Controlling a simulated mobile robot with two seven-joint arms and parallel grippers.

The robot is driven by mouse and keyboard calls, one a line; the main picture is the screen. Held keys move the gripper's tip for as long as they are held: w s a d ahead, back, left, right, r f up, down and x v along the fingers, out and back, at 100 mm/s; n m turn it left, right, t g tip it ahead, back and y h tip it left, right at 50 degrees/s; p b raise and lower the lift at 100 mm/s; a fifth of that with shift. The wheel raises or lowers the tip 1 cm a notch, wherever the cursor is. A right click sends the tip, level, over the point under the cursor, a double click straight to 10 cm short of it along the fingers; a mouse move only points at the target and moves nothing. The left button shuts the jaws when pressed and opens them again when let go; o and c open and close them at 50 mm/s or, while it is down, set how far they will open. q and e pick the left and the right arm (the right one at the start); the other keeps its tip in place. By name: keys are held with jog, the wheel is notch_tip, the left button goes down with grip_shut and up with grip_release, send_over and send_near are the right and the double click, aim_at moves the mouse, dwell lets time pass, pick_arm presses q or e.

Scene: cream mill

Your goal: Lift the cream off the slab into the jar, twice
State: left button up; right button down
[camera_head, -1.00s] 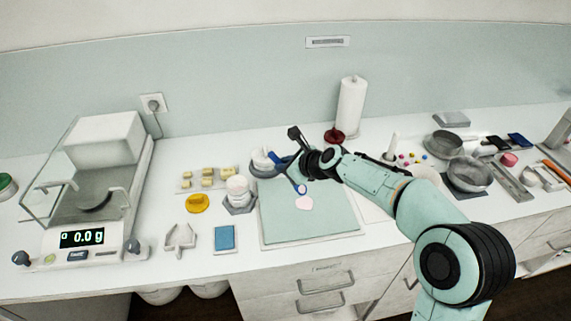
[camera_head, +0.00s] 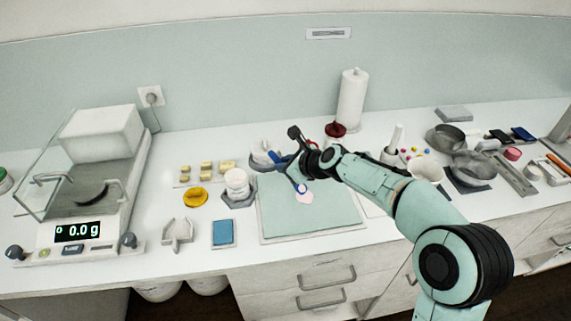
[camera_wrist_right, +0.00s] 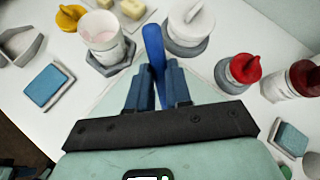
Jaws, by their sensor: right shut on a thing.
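The pale green slab (camera_head: 325,215) lies on the bench with a small pale pink patch of cream (camera_head: 306,198) near its middle. My right gripper (camera_head: 291,166) is over the slab's back part, shut on a blue spatula (camera_head: 300,188) whose low end is at the edge of the cream; contact is unclear. In the right wrist view, the gripper (camera_wrist_right: 157,82) has both fingers closed around the spatula's blue handle (camera_wrist_right: 154,45). The open white jar (camera_head: 238,184) stands in a grey hexagonal holder left of the slab; its pink-tinged inside shows in the wrist view (camera_wrist_right: 99,32). My left gripper is out of view.
A yellow lid (camera_head: 195,197), a blue pad (camera_head: 223,233) and a pale bracket (camera_head: 178,233) lie left of the slab. A glass-shielded balance (camera_head: 78,232) reads 0.0 g. A red-lidded pot (camera_head: 335,130) and a paper roll (camera_head: 352,98) stand behind. Pans crowd the right.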

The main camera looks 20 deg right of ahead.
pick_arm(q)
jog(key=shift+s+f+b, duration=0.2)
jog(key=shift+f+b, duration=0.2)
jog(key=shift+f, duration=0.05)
pick_arm(e)
jog(key=shift+f, duration=0.7)
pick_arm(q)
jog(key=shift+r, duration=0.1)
pick_arm(e)
jog(key=shift+f, duration=0.15)
dwell(0.9)
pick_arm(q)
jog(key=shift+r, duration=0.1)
pick_arm(e)
jog(key=shift+r+p, duration=1.8)
jog(key=shift+r, duration=0.3)
jog(key=shift+r+p, duration=0.85)
jog(key=shift+r, duration=0.2)
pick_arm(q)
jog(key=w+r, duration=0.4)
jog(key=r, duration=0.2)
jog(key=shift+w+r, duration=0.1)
